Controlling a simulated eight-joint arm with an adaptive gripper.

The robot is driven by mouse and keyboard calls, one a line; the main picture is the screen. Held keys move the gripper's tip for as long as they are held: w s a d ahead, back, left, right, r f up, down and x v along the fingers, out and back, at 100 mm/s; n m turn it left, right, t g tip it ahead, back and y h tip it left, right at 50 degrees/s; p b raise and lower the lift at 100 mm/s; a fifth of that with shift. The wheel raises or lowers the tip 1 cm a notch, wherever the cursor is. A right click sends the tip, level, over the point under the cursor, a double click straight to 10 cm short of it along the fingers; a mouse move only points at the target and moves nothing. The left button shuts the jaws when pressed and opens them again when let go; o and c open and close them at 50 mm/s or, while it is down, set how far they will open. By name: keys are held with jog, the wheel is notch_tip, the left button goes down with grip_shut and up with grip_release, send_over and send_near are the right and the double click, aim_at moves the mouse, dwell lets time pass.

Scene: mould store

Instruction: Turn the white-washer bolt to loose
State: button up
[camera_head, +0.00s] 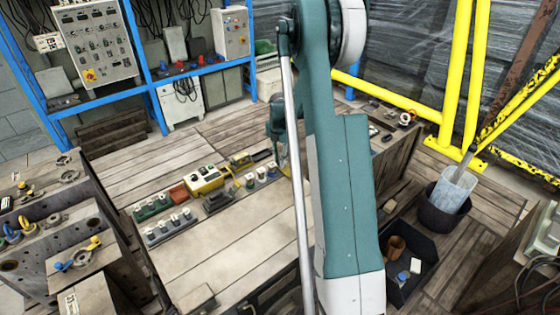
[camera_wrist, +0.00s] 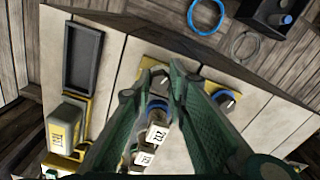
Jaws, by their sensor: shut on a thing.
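My gripper (camera_wrist: 152,82) points away from the wrist camera, its two green fingers drawn together on a bolt (camera_wrist: 157,72) on a yellow base. Part of a pale round piece shows at the fingertips; the fingers hide much of the bolt, so its washer colour is not certain. A blue-ringed piece (camera_wrist: 158,104) shows between the fingers nearer the camera. Another bolt (camera_wrist: 226,98) on a yellow base stands just right of the right finger.
White tags (camera_wrist: 157,136) stand close between the fingers. A dark tray (camera_wrist: 82,58) and a yellow box (camera_wrist: 65,125) lie to the left. In the head view, several small fixtures (camera_head: 205,180) line the wooden bench (camera_head: 235,245); its front part is clear.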

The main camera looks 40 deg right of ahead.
jog(key=shift+n, duration=2)
jog(key=o, duration=0.9)
jog(key=shift+d+f, duration=0.1)
jog(key=shift+r, duration=6.05)
